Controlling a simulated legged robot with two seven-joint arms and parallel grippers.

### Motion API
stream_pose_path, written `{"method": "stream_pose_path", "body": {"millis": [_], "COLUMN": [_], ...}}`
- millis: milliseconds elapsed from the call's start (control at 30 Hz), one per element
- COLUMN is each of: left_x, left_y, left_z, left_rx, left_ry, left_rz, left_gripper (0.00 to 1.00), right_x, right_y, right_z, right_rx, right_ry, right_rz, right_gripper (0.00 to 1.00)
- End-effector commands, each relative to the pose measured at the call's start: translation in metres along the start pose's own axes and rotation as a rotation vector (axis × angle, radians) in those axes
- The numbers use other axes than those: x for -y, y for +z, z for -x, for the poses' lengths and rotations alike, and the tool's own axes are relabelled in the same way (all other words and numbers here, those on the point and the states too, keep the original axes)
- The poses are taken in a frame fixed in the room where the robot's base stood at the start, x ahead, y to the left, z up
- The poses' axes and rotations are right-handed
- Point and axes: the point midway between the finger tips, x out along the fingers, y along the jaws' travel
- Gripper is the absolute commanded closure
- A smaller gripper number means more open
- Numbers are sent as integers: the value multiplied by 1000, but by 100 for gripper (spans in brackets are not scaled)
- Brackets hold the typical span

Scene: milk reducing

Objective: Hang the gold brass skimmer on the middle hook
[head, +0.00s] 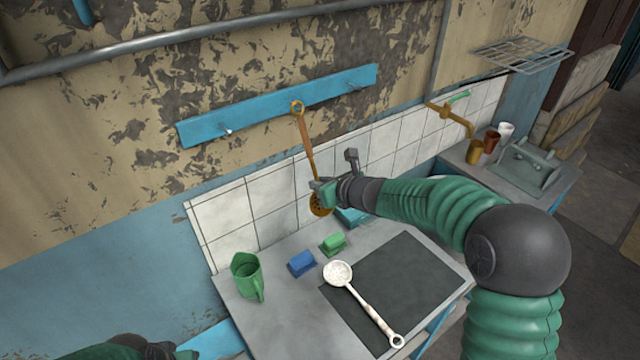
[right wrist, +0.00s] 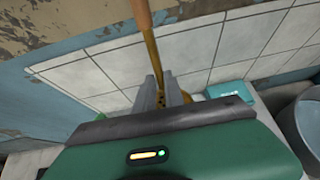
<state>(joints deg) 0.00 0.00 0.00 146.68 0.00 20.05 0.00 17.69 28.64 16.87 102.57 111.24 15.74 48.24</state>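The gold brass skimmer (head: 307,140) is close to upright in front of the wall, bowl down. Its ring end lies over the middle of the blue hook rail (head: 240,119). The middle hook is hidden behind or in the ring, so I cannot tell whether it is through. My right gripper (head: 322,190) is at the lower handle, just above the bowl (head: 318,206). In the right wrist view the handle (right wrist: 150,45) runs down between the fingers (right wrist: 164,93), which look closed on it. My left gripper (head: 160,351) is only partly visible at the bottom edge.
The counter holds a green jug (head: 246,276), a blue block (head: 301,263), a green block (head: 333,243) and a white skimmer (head: 365,303) on a dark panel. A brass tap (head: 452,116) and cups stand right. Left (head: 228,132) and right hooks look empty.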

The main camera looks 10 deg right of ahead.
Motion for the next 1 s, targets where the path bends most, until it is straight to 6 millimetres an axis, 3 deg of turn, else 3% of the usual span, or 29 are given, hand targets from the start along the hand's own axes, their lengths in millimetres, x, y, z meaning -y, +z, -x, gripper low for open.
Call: {"method": "stream_pose_path", "body": {"millis": [33, 133, 433, 567, 1000], "left_x": [0, 0, 0, 0, 0], "left_y": [0, 0, 0, 0, -4], "left_z": [0, 0, 0, 0, 15], "left_rx": [0, 0, 0, 0, 0], "left_ry": [0, 0, 0, 0, 0], "left_rz": [0, 0, 0, 0, 0], "left_gripper": [100, 100, 100, 100, 100], "right_x": [0, 0, 0, 1, 1], "right_y": [0, 0, -1, 0, 2], "right_z": [0, 0, 0, 12, 132], "right_rx": [-1, -1, -2, -1, 1], "right_ry": [0, 0, -1, -2, -5], "right_rz": [0, 0, 0, -1, 3], "right_gripper": [78, 65, 65, 65, 65]}}
